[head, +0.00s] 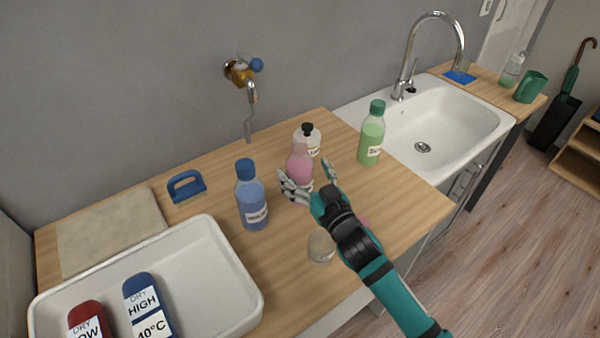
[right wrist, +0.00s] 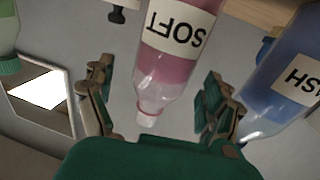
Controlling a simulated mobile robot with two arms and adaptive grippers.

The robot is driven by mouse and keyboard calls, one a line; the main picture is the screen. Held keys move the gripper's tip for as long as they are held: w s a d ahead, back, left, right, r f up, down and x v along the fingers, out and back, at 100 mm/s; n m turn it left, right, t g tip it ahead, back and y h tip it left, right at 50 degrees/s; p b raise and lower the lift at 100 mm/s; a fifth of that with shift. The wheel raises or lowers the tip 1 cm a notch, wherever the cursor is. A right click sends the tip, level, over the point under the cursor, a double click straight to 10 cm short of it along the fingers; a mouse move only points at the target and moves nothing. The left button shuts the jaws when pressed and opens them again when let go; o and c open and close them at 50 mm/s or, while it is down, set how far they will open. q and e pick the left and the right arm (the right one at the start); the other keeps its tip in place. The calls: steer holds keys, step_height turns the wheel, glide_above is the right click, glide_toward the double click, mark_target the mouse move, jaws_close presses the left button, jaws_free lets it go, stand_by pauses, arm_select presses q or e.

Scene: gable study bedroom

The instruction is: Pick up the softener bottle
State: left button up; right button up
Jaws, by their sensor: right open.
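The softener bottle (head: 299,168) is pink and stands on the wooden counter in the head view, its lower part partly hidden by my right gripper. In the right wrist view the softener bottle (right wrist: 178,70) appears upside down, with a label reading SOFT and a pale cap. My right gripper (head: 312,182) is open, its fingers spread to either side of the bottle. In the right wrist view the bottle lies between the fingers of the right gripper (right wrist: 155,108), with visible gaps on both sides. My left gripper is not in view.
A blue bottle (head: 251,205) stands close on the left, a black-capped bottle (head: 313,140) just behind, and a green bottle (head: 371,140) to the right. A small jar (head: 321,246) is near the front edge. A white tray (head: 235,265) is at left, a sink (head: 465,115) at right.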

steer(key=shift+x, duration=1.5)
steer(key=c, duration=1.4)
steer(key=shift+r, duration=0.1)
steer(key=shift+c, duration=0.9)
